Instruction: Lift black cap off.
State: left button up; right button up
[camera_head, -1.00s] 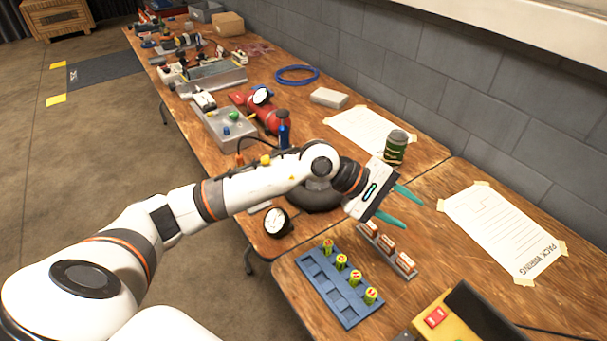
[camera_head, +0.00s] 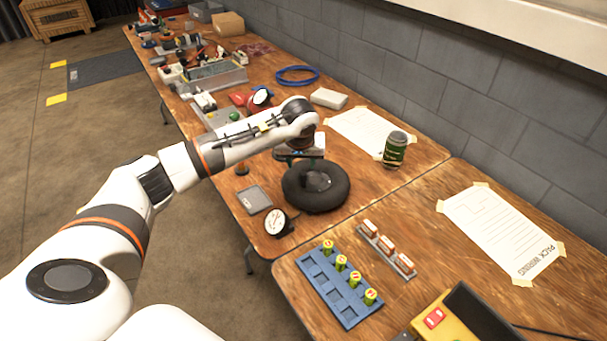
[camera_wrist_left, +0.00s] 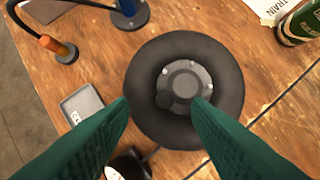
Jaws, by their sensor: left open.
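A black tyre (camera_head: 333,199) lies flat on the wooden table, and it also shows in the left wrist view (camera_wrist_left: 228,115). A dark grey hub (camera_wrist_left: 187,76) sits in its middle, with several small light dots around its rim. A small, darker round piece at the hub's near side (camera_wrist_left: 180,102) may be the black cap; I cannot tell for sure. My left gripper (camera_head: 300,158) is above the far side of the tyre, pointing down. In the left wrist view its green fingers (camera_wrist_left: 160,106) are wide apart and empty, either side of the hub. The right gripper is not in view.
A grey tray (camera_head: 254,198) and a round gauge (camera_head: 277,222) stand near the tyre. A green can (camera_head: 395,150) stands to the right. A blue rack (camera_head: 330,290) with green cells is at the front.

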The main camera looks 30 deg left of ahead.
aim_at(304, 173)
pick_arm(q)
jog(key=x, duration=0.2)
jog(key=d+p+x, duration=0.1)
jog(key=x, duration=0.1)
jog(key=shift+a+f, duration=0.15)
jog(key=shift+f, duration=0.1)
jog(key=shift+w+a+f, duration=0.15)
jog(key=shift+w+f, duration=0.05)
jog(key=shift+f, duration=0.3)
grip_shut()
